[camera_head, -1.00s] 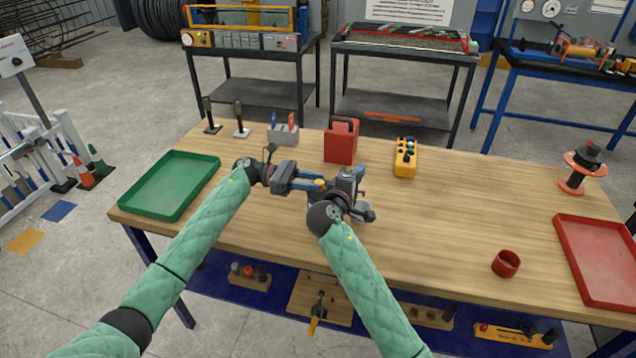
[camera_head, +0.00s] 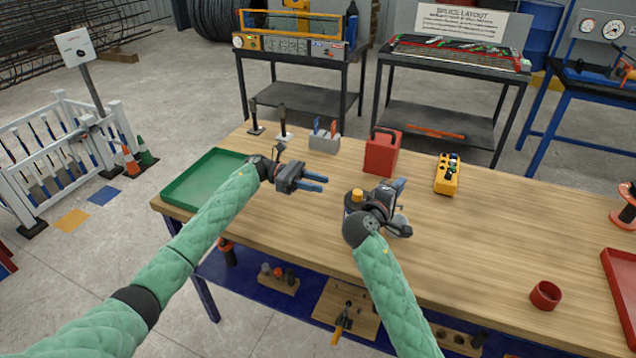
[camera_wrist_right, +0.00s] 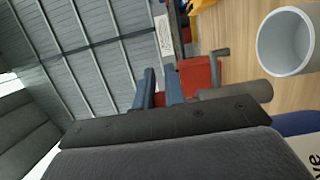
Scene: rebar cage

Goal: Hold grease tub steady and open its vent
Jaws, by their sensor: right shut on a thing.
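A squat dark body with a yellow cap (camera_head: 354,195), which I take for the grease tub with its vent, stands against the left side of my right gripper (camera_head: 398,187). That gripper is shut on it, though its body hides the contact. The right wrist view shows the blue fingertips (camera_wrist_right: 161,88) but not the yellow cap. My left gripper (camera_head: 317,183) is open and empty just left of the yellow cap, fingers pointing right, apart from it. A pale grey cup (camera_head: 401,218) is partly hidden behind my right wrist; it shows large in the right wrist view (camera_wrist_right: 286,42).
A red canister (camera_head: 381,154) and a yellow control box (camera_head: 447,175) stand behind the grippers. A green tray (camera_head: 205,178) lies left. A red cup (camera_head: 545,295) and a red tray (camera_head: 622,285) are right. The table's right middle is clear.

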